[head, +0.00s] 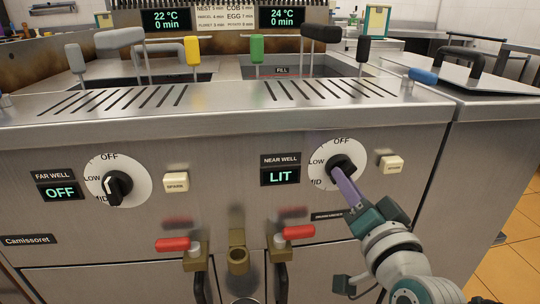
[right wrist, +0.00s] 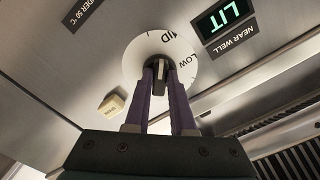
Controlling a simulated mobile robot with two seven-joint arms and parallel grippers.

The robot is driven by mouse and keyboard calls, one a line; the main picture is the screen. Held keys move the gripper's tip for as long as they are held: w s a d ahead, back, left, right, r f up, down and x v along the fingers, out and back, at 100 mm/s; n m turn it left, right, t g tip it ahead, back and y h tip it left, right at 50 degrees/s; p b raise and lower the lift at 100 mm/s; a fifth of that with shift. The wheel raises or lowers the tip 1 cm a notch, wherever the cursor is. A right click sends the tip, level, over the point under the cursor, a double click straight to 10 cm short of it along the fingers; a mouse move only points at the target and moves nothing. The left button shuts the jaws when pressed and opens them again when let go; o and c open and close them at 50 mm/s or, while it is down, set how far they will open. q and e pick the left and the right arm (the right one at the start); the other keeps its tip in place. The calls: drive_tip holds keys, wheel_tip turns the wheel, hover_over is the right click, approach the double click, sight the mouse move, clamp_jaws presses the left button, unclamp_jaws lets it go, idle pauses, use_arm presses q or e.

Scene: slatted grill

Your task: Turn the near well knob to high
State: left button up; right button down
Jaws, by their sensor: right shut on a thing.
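The near well knob (head: 340,163) is black and sits on a white dial (head: 318,174) marked OFF, LOW and MID. The purple fingers of my right gripper (head: 344,176) reach it from the lower right and cover part of the dial. In the right wrist view, the fingers (right wrist: 161,76) are shut around the knob's upright grip (right wrist: 160,66), one on each side. MID and LOW show at the upper right of the dial there. I cannot tell which mark the knob points to. The near well display (head: 281,176) reads LIT. My left gripper is not in view.
The far well knob (head: 117,186) is at the left, with its display (head: 61,191) reading OFF. Spark buttons (head: 392,163) sit beside both dials. Red-handled valves (head: 298,232) stick out below. Basket handles (head: 256,47) stand above the slatted top.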

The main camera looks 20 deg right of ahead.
drive_tip(key=shift+n, duration=2)
drive_tip(key=shift+d+f, duration=0.1)
drive_tip(key=c, duration=0.8)
unclamp_jaws()
drive_tip(key=shift+o, duration=0.2)
drive_tip(key=p+v, duration=0.3)
drive_tip(key=v, duration=0.7)
